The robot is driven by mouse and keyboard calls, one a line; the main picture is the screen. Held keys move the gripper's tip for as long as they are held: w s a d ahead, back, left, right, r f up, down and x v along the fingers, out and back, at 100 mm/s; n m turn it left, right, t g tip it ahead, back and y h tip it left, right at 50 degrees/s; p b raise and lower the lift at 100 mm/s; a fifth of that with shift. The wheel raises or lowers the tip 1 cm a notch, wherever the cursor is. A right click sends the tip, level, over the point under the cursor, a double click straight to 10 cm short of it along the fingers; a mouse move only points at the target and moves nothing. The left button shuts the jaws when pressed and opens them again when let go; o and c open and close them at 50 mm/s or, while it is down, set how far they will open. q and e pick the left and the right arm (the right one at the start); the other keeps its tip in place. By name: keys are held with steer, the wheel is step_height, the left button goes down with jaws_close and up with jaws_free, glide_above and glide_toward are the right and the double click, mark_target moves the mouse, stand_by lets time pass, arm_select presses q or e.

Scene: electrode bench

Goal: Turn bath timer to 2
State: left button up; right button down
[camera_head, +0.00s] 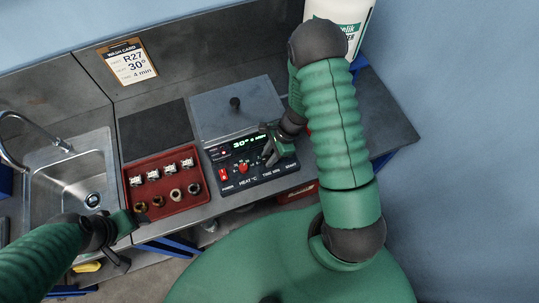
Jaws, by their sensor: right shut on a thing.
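The bath (214,113) stands on the bench with a grey lid and a black front panel. Its green display (249,142) reads 30°, followed by small characters that are hard to read. A red heat knob (243,167) sits above the HEAT °C label. My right gripper (271,158) is at the panel right of that knob, above the TIME MIN label. It is shut on the timer knob, which it mostly hides, so the setting cannot be read. My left gripper (126,223) is low at the left, in front of the red tray, away from the bath; its jaws are unclear.
A red tray (207,205) with several small parts lies left of the bath. A sink (66,178) with a tap is farther left. A wash card (129,62) on the back wall reads R27, 30°, 4 min. A white bottle (349,12) stands behind my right arm.

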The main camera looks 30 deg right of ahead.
steer(key=shift+w+a, duration=0.1)
steer(key=shift+a+f+m+t+b, duration=0.15)
steer(key=shift+m+t+b, duration=0.25)
steer(key=shift+m+b, duration=0.6)
steer(key=m+t+b, duration=0.1)
steer(key=m+b, duration=0.2)
steer(key=b, duration=0.2)
steer(key=shift+h, duration=0.4)
steer(key=m+b, duration=0.2)
steer(key=shift+t+h+b, duration=0.4)
steer(key=shift+r+m, duration=0.25)
steer(key=shift+m, duration=0.25)
